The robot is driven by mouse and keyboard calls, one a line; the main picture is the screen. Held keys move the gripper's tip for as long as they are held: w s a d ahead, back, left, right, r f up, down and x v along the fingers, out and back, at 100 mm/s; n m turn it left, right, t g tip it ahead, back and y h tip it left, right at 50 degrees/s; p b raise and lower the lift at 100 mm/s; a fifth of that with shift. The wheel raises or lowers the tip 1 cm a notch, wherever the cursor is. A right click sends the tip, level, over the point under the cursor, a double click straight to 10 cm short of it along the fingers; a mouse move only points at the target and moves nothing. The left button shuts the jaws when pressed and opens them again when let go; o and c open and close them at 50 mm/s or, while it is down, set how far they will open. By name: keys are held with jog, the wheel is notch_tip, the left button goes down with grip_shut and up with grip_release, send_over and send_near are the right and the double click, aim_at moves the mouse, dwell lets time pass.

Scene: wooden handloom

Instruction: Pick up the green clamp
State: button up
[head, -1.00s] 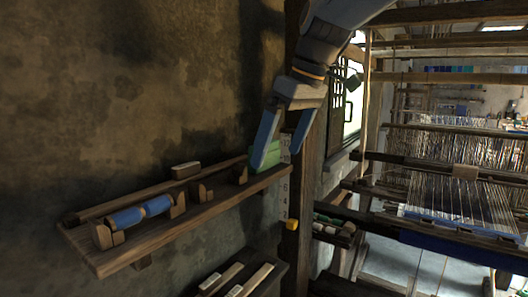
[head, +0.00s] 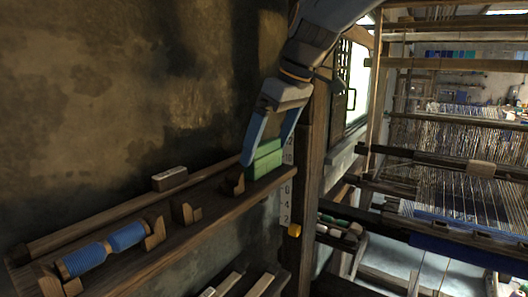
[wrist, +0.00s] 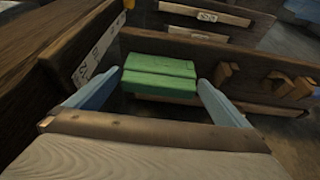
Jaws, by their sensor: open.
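The green clamp (head: 264,160) is a blocky green piece at the far right end of the wooden wall shelf (head: 200,222). In the wrist view the green clamp (wrist: 158,76) lies ahead, centred between the fingertips. My gripper (head: 267,150) is open, with its two blue fingers pointing down at the clamp. In the head view the left finger overlaps the clamp's left edge and the right finger is at its upper right. In the wrist view my gripper (wrist: 160,95) has a finger on each side of it. I cannot tell whether either finger touches it.
A small wooden block (head: 170,179) sits on the back rail. A dark post (head: 312,160) with a numbered strip and a yellow piece (head: 294,230) stands close right. The loom (head: 470,190) fills the right.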

aim_at(264, 155)
jog(key=shift+p+x, duration=0.5)
jog(key=shift+x, duration=1.2)
jog(key=shift+d, duration=0.1)
jog(key=c, duration=0.9)
jog(key=shift+c, duration=0.2)
notch_tip(264, 155, up, 28)
jog(key=b, duration=0.4)
